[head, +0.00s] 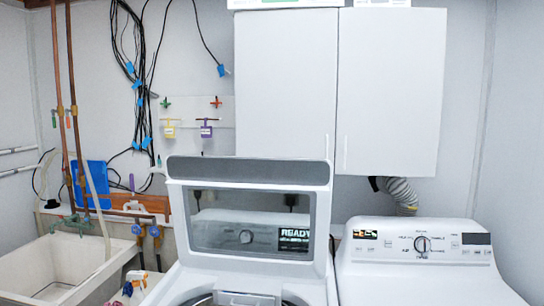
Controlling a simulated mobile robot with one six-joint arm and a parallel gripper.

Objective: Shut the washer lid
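The washer (165,288) stands at the bottom middle of the head view, and its lower part is out of frame. Its lid (177,225) is open and stands up, leaning slightly back. The lid has a white frame, a clear window and a grey strip (248,171) along its top edge. A control panel with a knob (246,237) and a dark "READY" label shows through the window. Part of the washer's opening (245,299) shows at the bottom edge. My gripper is not in view.
A second white machine (400,284) with a dial stands close on the right. A utility sink (60,270) is on the left, with a spray bottle (135,282) between it and the washer. White cabinets (340,90) hang above and behind the lid.

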